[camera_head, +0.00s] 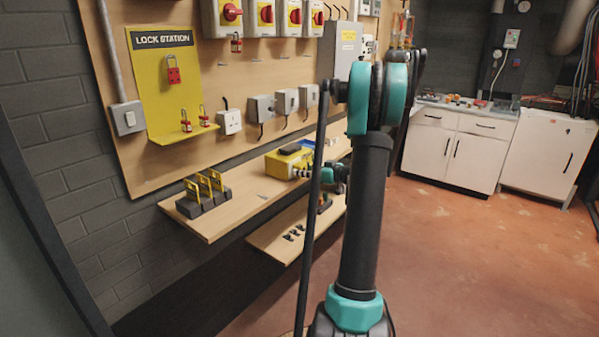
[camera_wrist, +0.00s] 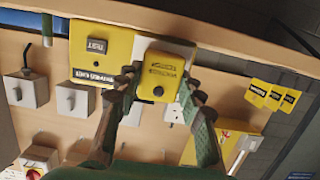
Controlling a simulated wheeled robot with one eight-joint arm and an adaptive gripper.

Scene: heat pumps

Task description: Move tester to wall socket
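The tester (camera_wrist: 163,72) is a yellow block with a dark label and a round black button. In the wrist view it sits between the two fingers of my gripper (camera_wrist: 160,84), which appear closed against its sides. In the head view my gripper (camera_head: 303,173) is small, partly hidden behind my arm, and close to the shelf. The white wall socket (camera_head: 230,122) is on the wooden board, right of the lock station. In the wrist view, part of the socket (camera_wrist: 174,113) shows just below the tester, which stands in front of it.
A yellow box (camera_head: 288,162) stands on the wooden shelf (camera_head: 240,205), beside my gripper. A dark holder with yellow tags (camera_head: 204,190) is on the shelf's near end. Grey switches (camera_head: 262,107) and the yellow lock station (camera_head: 166,100) line the board. The floor to the right is clear.

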